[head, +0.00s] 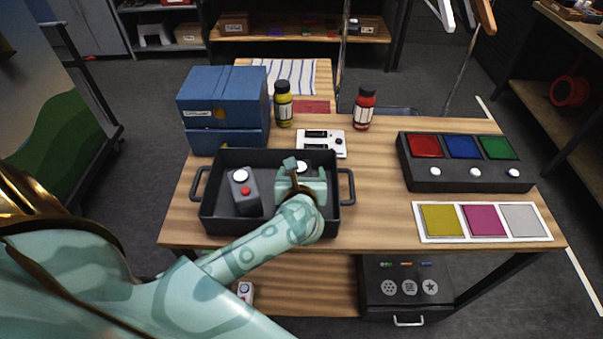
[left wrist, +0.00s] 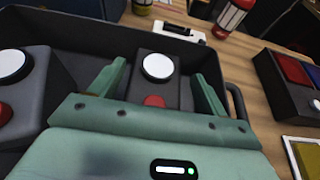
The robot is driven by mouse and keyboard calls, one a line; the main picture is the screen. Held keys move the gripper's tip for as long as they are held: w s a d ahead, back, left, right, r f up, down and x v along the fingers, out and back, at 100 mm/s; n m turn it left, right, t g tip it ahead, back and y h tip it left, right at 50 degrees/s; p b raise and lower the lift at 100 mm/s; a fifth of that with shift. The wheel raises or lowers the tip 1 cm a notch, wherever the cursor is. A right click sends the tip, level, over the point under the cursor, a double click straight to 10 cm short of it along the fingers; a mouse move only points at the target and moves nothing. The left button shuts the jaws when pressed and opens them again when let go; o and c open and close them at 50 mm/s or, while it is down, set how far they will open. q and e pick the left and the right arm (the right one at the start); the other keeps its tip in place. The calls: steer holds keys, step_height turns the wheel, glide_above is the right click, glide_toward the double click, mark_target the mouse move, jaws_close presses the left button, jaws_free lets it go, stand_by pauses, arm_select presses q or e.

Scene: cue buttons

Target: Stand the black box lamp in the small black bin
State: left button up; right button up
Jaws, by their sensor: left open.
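A black bin (head: 222,226) with side handles stands on the wooden table. Two similar dark boxes, each with a round white top light and a red button, are inside it. One box (head: 239,203) stands in the left part; it also shows at the left of the left wrist view (left wrist: 38,75). The other box lamp (left wrist: 172,95) is in the right part, upright, mostly hidden by my gripper in the head view. My left gripper (head: 304,174) is open over this right box, with a finger on either side; contact cannot be told. My right gripper is not in view.
Blue boxes (head: 225,100) stand behind the bin. A yellow bottle (head: 283,108), a red bottle (head: 364,110) and a white switch panel (head: 322,143) are behind it. A three-colour console (head: 465,180) and a colour-tile tray (head: 417,222) lie to the right. Bare table separates them from the bin.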

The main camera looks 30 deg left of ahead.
arm_select(q)
steer(key=p+v, duration=0.1)
steer(key=v, duration=1.1)
